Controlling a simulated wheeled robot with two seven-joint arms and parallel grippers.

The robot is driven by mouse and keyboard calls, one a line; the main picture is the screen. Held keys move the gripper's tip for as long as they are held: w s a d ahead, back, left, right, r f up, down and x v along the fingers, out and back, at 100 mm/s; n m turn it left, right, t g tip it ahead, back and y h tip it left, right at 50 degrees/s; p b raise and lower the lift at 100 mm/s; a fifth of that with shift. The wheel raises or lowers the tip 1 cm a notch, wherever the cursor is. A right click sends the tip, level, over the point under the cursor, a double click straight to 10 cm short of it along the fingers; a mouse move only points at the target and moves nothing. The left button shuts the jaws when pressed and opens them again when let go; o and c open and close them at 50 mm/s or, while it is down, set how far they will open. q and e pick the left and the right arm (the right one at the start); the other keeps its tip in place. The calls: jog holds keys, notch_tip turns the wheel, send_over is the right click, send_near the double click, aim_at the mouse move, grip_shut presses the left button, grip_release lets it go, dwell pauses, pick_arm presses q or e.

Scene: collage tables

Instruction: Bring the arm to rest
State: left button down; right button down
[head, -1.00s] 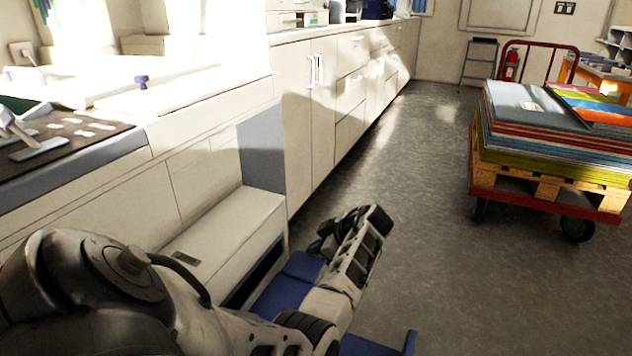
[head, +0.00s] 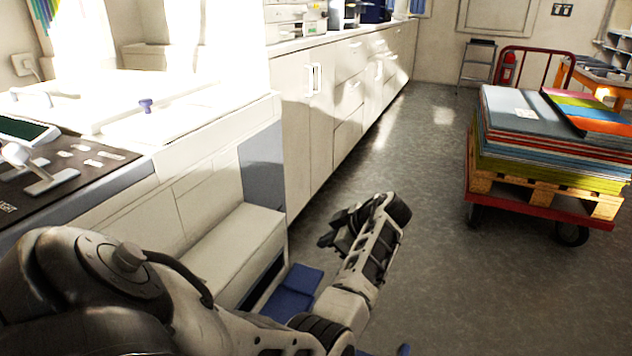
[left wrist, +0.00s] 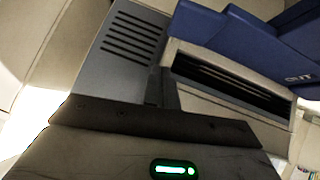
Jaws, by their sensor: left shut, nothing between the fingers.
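My left arm (head: 370,250) comes in from the lower left in the head view. Its forearm is bent up and stands over the open floor, right of the low white cabinet step. My left gripper (head: 327,240) is dark, small and partly hidden against the wrist. It is shut and empty, clear of the cabinets. The left wrist view shows a grey vented panel (left wrist: 135,45), blue parts and a green light close up, but no fingertips. My right gripper is in neither view.
White cabinets (head: 345,100) run along the left side, with a worktop and a dark control panel (head: 75,165) nearer. A red cart (head: 540,205) carries a pallet of coloured sheets at right. Grey floor (head: 430,150) lies free between them. A step ladder (head: 477,65) stands at the back.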

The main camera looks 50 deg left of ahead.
pick_arm(q)
jog(key=v, duration=0.5)
jog(key=shift+w+r, duration=0.1)
jog(key=shift+w, duration=0.1)
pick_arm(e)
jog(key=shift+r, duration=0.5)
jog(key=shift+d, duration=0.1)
